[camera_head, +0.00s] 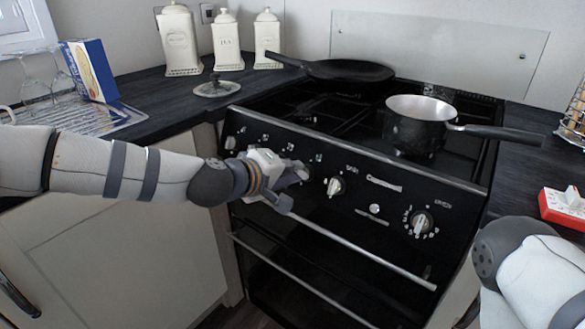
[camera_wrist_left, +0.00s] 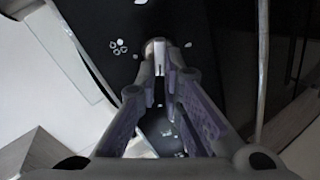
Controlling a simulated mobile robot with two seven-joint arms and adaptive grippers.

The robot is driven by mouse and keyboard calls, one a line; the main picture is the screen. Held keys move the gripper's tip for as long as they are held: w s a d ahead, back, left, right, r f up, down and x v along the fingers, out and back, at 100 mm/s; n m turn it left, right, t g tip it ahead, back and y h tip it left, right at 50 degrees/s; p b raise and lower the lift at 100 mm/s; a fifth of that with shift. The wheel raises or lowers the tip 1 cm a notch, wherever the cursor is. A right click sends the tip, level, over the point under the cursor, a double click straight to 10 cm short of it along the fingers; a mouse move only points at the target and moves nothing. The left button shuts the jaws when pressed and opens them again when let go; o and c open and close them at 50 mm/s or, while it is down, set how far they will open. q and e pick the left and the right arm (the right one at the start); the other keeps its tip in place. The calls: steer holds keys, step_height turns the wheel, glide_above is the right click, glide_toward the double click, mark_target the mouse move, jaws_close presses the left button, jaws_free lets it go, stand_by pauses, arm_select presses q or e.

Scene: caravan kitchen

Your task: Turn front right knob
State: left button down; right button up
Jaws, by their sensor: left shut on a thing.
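The black stove (camera_head: 350,240) has a sloped front panel with a row of white and silver knobs. My left gripper (camera_head: 296,177) reaches in from the left and is at this panel, just left of a bare knob (camera_head: 335,186). In the left wrist view, the fingertips (camera_wrist_left: 160,72) are closed on a pale knob (camera_wrist_left: 157,49), which is partly hidden between them. In the head view the gripper covers that knob. A larger dial (camera_head: 421,223) sits at the panel's right end. My right gripper is out of view; only part of my right arm shows.
A saucepan (camera_head: 414,136) and a frying pan (camera_head: 350,71) stand on the hob. An oven handle (camera_head: 350,248) runs below the knobs. White canisters (camera_head: 226,42), a lid (camera_head: 216,87) and a blue box (camera_head: 90,70) are on the left counter; a red item (camera_head: 563,209) is right.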

arm_select(q)
steer(key=shift+s+f+n, duration=0.1)
steer(key=shift+f+n, duration=0.05)
steer(key=shift+n, duration=0.8)
steer(key=shift+s+f+n, duration=0.1)
steer(key=shift+f+n, duration=0.05)
steer(key=shift+n, duration=0.8)
steer(key=c, duration=1.7)
jaws_free()
steer(key=shift+w, duration=0.1)
steer(key=shift+a+r, duration=0.1)
